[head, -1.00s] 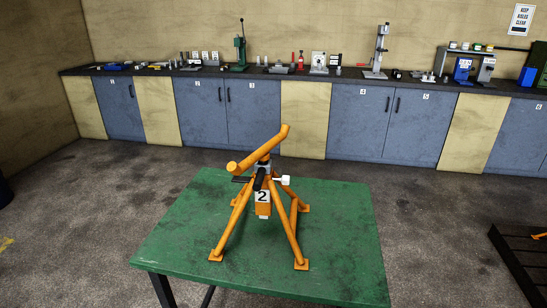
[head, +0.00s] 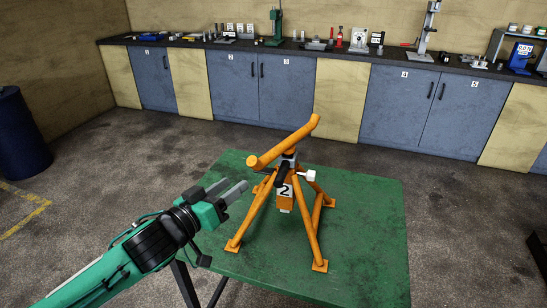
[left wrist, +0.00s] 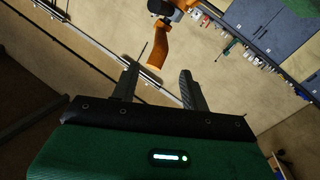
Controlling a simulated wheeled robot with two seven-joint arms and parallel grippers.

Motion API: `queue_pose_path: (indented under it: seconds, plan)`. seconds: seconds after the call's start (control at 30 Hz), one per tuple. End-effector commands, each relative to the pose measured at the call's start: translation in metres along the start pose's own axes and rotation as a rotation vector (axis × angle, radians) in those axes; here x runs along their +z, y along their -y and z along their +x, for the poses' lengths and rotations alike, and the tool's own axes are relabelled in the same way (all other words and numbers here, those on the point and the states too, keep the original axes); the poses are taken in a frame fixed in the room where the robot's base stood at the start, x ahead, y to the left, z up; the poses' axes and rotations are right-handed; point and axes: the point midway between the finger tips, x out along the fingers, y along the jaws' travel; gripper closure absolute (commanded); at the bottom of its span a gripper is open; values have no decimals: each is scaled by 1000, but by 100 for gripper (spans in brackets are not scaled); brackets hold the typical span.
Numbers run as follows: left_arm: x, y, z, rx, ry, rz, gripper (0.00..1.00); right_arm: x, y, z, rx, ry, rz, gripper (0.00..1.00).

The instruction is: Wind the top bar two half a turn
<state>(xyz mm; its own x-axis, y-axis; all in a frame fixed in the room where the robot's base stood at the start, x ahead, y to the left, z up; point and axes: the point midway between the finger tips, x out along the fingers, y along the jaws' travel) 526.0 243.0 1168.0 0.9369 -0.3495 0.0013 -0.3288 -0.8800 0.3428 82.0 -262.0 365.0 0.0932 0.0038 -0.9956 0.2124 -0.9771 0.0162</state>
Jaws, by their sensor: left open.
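A dark handle and a white knob (head: 307,175) sit just below the bar. My left gripper (head: 236,187) is left of the jack, below the bar's near end, open and empty, apart from it. In the left wrist view, an orange bar end (left wrist: 154,48) shows beyond the open fingers (left wrist: 157,82). My right gripper is not in view.
The green table (head: 365,225) is otherwise clear around the jack's feet. A dark blue barrel (head: 20,140) stands at the far left. A long bench with blue cabinets (head: 391,107) and tools runs along the back wall. Floor lies open between.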

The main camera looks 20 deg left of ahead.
Motion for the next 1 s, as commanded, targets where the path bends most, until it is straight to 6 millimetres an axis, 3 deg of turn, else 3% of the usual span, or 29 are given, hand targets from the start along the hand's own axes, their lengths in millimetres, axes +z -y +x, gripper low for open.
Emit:
queue_pose_path:
  seconds: [0.7,1.0]
  plan:
    - [-3,-1,109,0,0,2,54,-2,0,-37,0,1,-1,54]
    - [0,0,132,0,0,2,54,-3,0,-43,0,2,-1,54]
